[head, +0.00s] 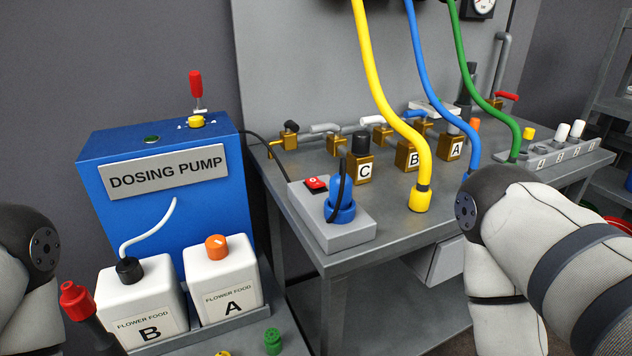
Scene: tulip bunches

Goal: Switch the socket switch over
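The socket switch is a small red rocker (316,184) on top of a grey socket box (345,236). The box sits at the near left corner of the grey metal bench. A blue plug (341,211) with a black cable stands in the socket beside the switch. The switch is too small to tell which side is pressed. My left arm shows at the left edge and my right arm at the lower right. Neither gripper's fingers are in view, and both visible arm parts are apart from the socket box.
A blue dosing pump (165,205) stands left of the bench, with white bottles B (143,300) and A (222,278) before it. Yellow (385,85), blue (428,80) and green (480,85) hoses hang over the bench. Brass valve blocks stand behind the socket box.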

